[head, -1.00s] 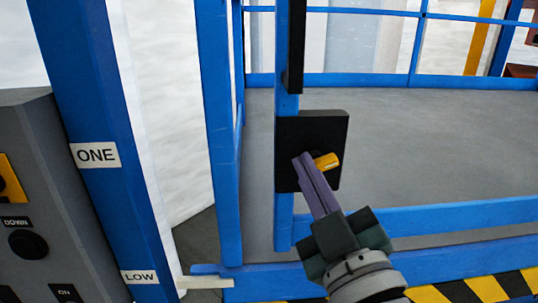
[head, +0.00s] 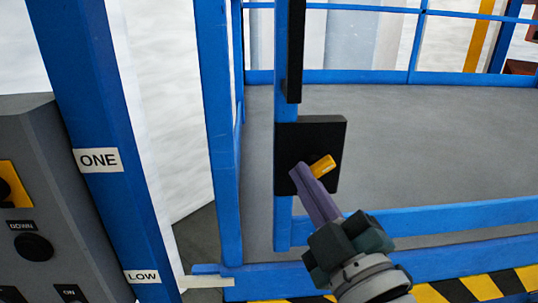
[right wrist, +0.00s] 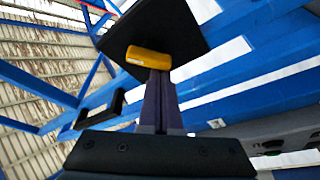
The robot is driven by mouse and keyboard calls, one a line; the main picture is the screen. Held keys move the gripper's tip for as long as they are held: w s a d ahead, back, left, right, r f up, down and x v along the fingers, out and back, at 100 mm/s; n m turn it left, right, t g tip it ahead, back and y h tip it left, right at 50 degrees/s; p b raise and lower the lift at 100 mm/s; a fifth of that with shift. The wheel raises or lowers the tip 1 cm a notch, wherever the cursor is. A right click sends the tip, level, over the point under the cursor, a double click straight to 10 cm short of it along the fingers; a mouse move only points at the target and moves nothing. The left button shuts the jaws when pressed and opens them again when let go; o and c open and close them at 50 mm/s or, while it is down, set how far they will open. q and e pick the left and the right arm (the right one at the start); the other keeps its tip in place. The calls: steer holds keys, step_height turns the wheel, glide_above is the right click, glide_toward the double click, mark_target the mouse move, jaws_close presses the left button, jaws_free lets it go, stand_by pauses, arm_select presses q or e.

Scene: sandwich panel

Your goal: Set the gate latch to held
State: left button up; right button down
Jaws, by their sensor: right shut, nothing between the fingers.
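The gate latch is a black plate (head: 333,135) on a blue gate post, with a short yellow handle (head: 323,166). In the head view the handle slants up to the right. The yellow handle (right wrist: 148,57) lies across the purple fingertips in the right wrist view, in front of the black plate (right wrist: 170,25). My right gripper (head: 299,171) is shut and empty, its fingertips at the handle's lower left end. They look in contact with it, but I cannot be sure. My left gripper is not in view.
A grey control box (head: 45,180) stands at the left, beside a blue post with ONE (head: 97,160) and LOW (head: 142,277) labels. Blue rails (head: 450,215) and a yellow-black striped edge (head: 480,288) run below the latch. Grey floor (head: 420,140) lies open behind the gate.

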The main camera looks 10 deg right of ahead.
steer(key=shift+d+f+n+g+y+p, duration=0.15)
steer(key=shift+n+g+p, duration=0.15)
steer(key=shift+n, duration=0.45)
steer(key=shift+a+f+n+g+y+p, duration=0.1)
steer(key=shift+n+g+y+p, duration=0.1)
steer(key=shift+n+p, duration=0.4)
steer(key=shift+d+f+n, duration=0.1)
steer(key=shift+n, duration=0.95)
steer(key=shift+f+n+g+p, duration=0.15)
steer(key=shift+n+g+p, duration=0.5)
steer(key=shift+n, duration=0.55)
steer(key=shift+d+f+n, duration=0.1)
steer(key=shift+d+n, duration=0.05)
steer(key=shift+n, duration=0.25)
